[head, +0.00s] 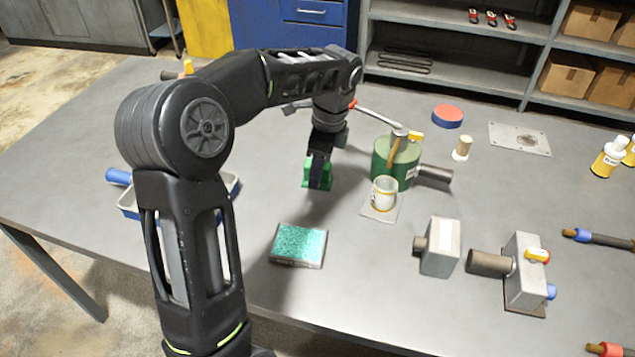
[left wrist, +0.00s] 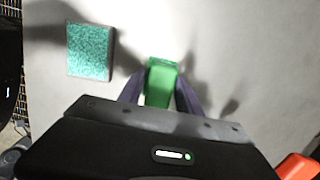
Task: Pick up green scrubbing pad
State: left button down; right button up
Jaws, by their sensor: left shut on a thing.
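My left gripper (head: 319,176) points down over the middle of the table and is shut on a bright green block (head: 309,179). In the left wrist view the block (left wrist: 160,82) sits between the two dark fingers of the gripper (left wrist: 160,88). I cannot tell whether its underside touches the table. A flat teal-green pad with a speckled, rough top (head: 298,243) lies apart from it, nearer the front edge; this pad (left wrist: 91,52) also shows in the left wrist view. I cannot tell for sure which of the two is the scrubbing pad. My right gripper is out of view.
A green canister (head: 381,155) and a white cup (head: 384,193) stand just right of my left gripper. Grey blocks with cylinders (head: 441,252) stand at the front right. A tray (head: 128,205) is partly hidden behind my left arm. Shelves (head: 455,70) stand behind the table.

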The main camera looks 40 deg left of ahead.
pick_arm(q)
notch_tip(320, 180, up, 4)
jog(key=shift+r, duration=0.2)
dwell(0.4)
